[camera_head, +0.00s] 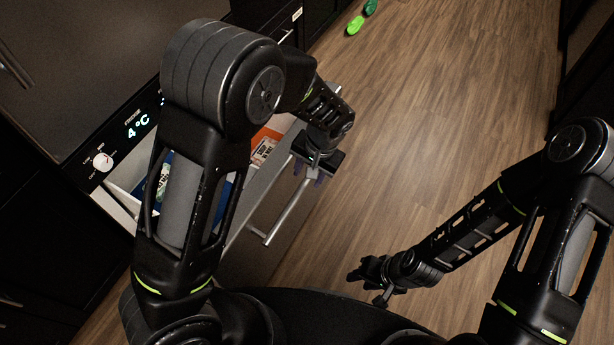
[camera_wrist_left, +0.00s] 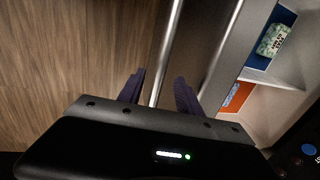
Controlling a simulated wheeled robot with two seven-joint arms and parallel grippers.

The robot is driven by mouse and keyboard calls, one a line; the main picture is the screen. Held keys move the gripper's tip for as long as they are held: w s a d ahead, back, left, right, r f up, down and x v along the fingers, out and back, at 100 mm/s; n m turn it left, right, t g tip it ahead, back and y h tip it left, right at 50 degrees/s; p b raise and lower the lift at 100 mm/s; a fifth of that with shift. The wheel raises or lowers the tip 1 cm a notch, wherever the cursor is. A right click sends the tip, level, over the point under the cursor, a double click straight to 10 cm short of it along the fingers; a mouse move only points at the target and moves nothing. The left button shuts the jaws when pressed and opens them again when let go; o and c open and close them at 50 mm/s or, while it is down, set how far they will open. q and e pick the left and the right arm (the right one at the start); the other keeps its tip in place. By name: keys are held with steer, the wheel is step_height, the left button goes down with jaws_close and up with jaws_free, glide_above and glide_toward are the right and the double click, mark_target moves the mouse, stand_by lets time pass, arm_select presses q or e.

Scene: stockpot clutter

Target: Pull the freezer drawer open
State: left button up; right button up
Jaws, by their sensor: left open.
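The freezer drawer (camera_head: 262,190) stands partly open below the fridge's control panel, with packages visible inside. Its long metal bar handle (camera_head: 285,214) runs along the drawer front. My left gripper (camera_head: 314,176) is at the far part of the handle, pointing down. In the left wrist view the handle (camera_wrist_left: 172,40) passes between the two open fingers (camera_wrist_left: 159,84); I cannot tell whether either touches it. The drawer's edge (camera_wrist_left: 232,50) shows to the right there. My right gripper (camera_head: 370,282) is low at the front, away from the drawer, its finger opening unclear.
The control panel (camera_head: 118,140) reads 4 °C. Green objects (camera_head: 355,25) lie on the floor at the far end. The wooden floor (camera_head: 430,120) right of the drawer is clear.

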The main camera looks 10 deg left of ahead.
arm_select(q)
steer(key=r, duration=0.4)
steer(key=shift+s+d+r, duration=0.15)
steer(key=shift+d+r, duration=0.05)
steer(key=shift+d, duration=0.2)
steer(key=s+d+f+m+t+h+p, duration=0.1)
steer(key=d+f+t+h+p, duration=0.1)
steer(key=d+f+h, duration=0.35)
steer(key=s+a+f+n+g+p, duration=0.1)
steer(key=s+n+p, duration=0.2)
steer(key=s, duration=0.6)
steer(key=s+a+f+n+p, duration=0.1)
steer(key=s+a+n+p, duration=0.1)
steer(key=s+p, duration=0.4)
steer(key=s+n+h, duration=0.1)
steer(key=s, duration=0.2)
steer(key=shift+g, duration=0.4)
